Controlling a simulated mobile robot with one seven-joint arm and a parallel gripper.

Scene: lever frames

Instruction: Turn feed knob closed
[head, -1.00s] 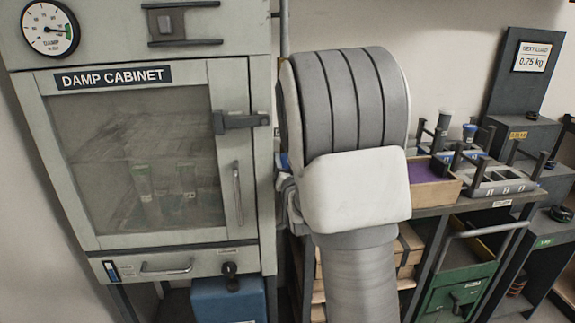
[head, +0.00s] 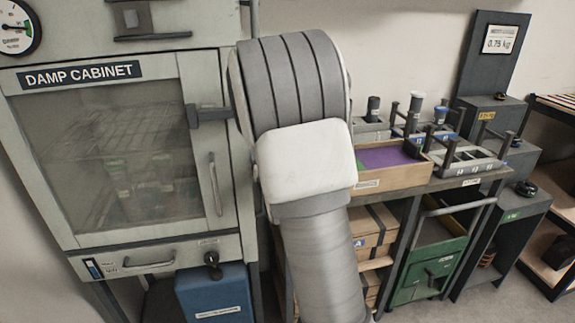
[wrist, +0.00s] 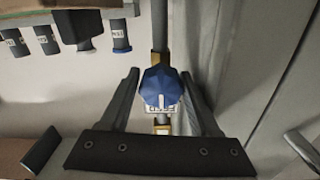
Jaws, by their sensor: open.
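The feed knob (wrist: 158,84) is blue and faceted, with a white mark on its face. It sits on a vertical pipe (wrist: 160,30) with brass-coloured fittings, and a small white label shows upside down at its lower edge. My gripper (wrist: 159,74) is open, with one finger on each side of the knob. Gaps show between the knob and both fingers, and I see no contact. I cannot tell how deep the fingers reach past it. In the head view my arm hides the knob and my gripper.
The damp cabinet (head: 228,150) stands left of my arm, its handle and latch jutting out. A wooden tray (head: 395,178) and a rack (head: 480,160) stand on the bench to the right. A blue box (head: 214,290) is below the cabinet.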

